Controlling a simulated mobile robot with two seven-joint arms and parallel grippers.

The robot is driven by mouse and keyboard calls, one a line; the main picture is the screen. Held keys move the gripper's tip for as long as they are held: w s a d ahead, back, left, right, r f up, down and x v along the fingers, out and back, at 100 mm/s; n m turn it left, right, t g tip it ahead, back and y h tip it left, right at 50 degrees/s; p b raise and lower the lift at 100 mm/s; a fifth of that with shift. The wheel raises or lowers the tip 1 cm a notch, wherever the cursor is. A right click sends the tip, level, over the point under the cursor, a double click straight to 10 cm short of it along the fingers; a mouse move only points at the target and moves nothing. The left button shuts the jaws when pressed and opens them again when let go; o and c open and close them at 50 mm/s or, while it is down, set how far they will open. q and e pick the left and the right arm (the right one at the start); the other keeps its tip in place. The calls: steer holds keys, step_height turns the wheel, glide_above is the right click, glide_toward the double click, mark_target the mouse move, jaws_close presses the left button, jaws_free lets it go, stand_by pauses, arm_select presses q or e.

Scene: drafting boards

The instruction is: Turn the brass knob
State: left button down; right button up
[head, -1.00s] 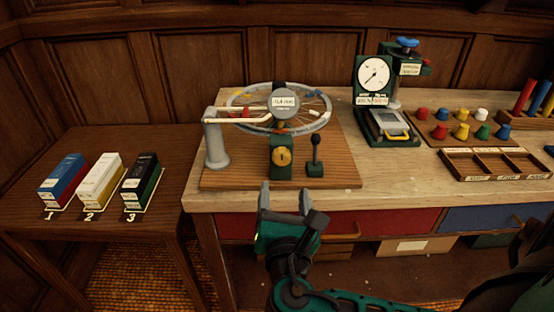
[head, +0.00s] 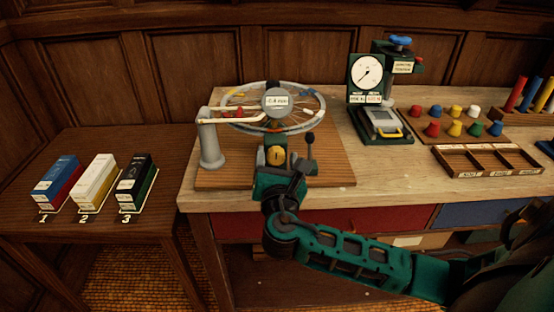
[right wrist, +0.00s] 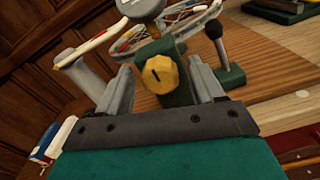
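The brass knob (head: 276,155) sits on the front of a green block on the wooden base. In the right wrist view the knob (right wrist: 160,75) is a faceted yellow disc with a dark slot mark. My right gripper (head: 277,162) is in front of the knob. Its two fingers are open, one on each side of the knob, with a gap showing on both sides in the right wrist view (right wrist: 161,78). The gripper hides most of the green block in the head view. My left gripper is not in view.
A black lever (head: 310,140) is close on the right, and a grey post (head: 210,147) on the left. A dial gauge stand (head: 362,92), colored caps and a divided tray (head: 473,171) are farther right.

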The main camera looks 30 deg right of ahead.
steer(key=c, duration=1)
steer(key=shift+m, duration=0.3)
steer(key=m, duration=0.3)
steer(key=shift+s+f+b, duration=0.1)
steer(key=shift+f+b, duration=0.05)
steer(key=shift+b, duration=0.15)
steer(key=m+b, duration=0.1)
steer(key=m, duration=0.3)
steer(key=shift+f, duration=0.1)
steer(key=m+b, duration=0.2)
steer(key=m, duration=0.2)
steer(key=shift+d+f, duration=0.1)
steer(key=m+b, duration=0.2)
steer(key=m, duration=0.2)
steer(key=shift+m+b, duration=0.45)
steer(key=shift+m, duration=0.45)
